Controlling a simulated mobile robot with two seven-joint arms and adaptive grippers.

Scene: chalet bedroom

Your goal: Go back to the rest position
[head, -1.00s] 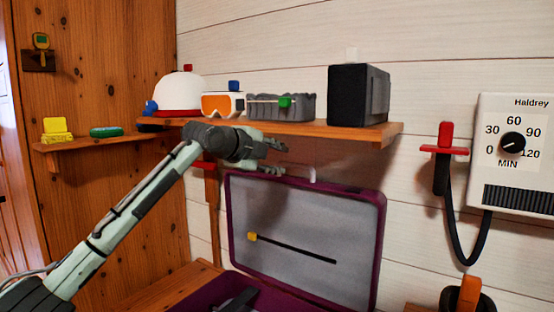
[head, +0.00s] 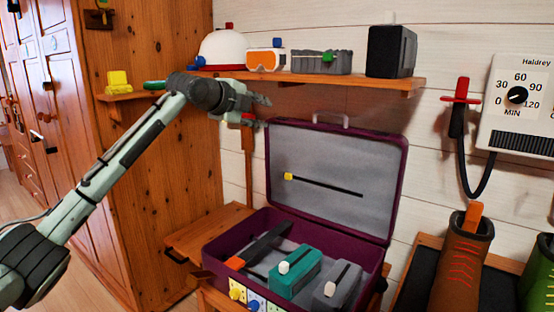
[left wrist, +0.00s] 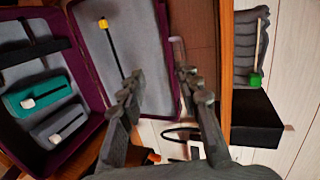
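My left gripper (head: 264,108) is raised in front of the wall shelf, left of the middle of the head view. In the left wrist view its two fingers (left wrist: 162,88) stand apart with nothing between them, so it is open and empty. Below it and to the right is an open purple suitcase (head: 399,192) with a grey lining and its lid up. The suitcase also shows in the left wrist view (left wrist: 95,125). My right gripper is in neither view.
The suitcase holds a teal case (head: 295,275) and a grey case (head: 338,290). A brown boot (head: 463,255) stands at right.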

